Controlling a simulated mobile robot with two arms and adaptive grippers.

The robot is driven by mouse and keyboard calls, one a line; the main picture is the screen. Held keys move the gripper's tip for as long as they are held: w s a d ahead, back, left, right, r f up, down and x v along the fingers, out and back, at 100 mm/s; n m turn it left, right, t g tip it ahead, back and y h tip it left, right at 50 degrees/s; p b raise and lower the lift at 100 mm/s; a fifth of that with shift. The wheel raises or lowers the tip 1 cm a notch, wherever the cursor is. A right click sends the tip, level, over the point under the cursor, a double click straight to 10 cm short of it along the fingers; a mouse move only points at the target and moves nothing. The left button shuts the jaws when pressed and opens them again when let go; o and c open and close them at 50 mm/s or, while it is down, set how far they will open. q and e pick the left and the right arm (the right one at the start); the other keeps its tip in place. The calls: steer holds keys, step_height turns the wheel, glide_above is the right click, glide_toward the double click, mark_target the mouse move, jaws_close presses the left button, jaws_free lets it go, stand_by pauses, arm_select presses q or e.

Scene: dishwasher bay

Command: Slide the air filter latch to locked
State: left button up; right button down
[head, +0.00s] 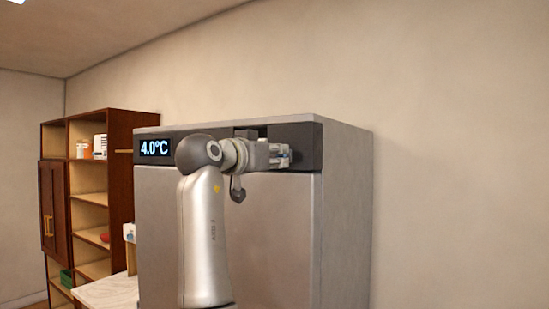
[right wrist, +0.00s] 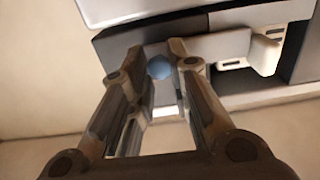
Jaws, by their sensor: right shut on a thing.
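A rounded blue knob (right wrist: 159,69), which looks like the latch's handle, sits between the fingertips of my right gripper (right wrist: 157,58) in the right wrist view. The gripper is shut on it. In the head view my right gripper (head: 284,156) is at the dark upper band of the tall grey appliance (head: 285,210), near its right end. The gripper covers most of the latch there. Lock markings cannot be made out. My left gripper is not in view.
A lit display (head: 155,148) reads 4.0°C at the band's left end. In the right wrist view, a white slotted part (right wrist: 262,55) sits in a dark recess beside a light grey panel (right wrist: 215,47). A brown shelf unit (head: 120,165) stands left; bare wall lies right.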

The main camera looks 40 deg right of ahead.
steer(key=c, duration=1.7)
jaws_free()
steer(key=shift+r, duration=0.25)
steer(key=shift+o, duration=1)
steer(key=shift+w+f, duration=0.1)
steer(key=shift+w, duration=0.05)
steer(key=shift+o, duration=1)
steer(key=shift+w+f, duration=0.1)
steer(key=shift+w, duration=0.15)
steer(key=shift+s+a, duration=0.1)
steer(key=shift+s, duration=0.1)
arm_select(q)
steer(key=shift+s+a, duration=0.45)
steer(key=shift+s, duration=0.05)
arm_select(e)
steer(key=v, duration=1.1)
steer(key=shift+a, duration=0.35)
steer(key=shift+f, duration=0.1)
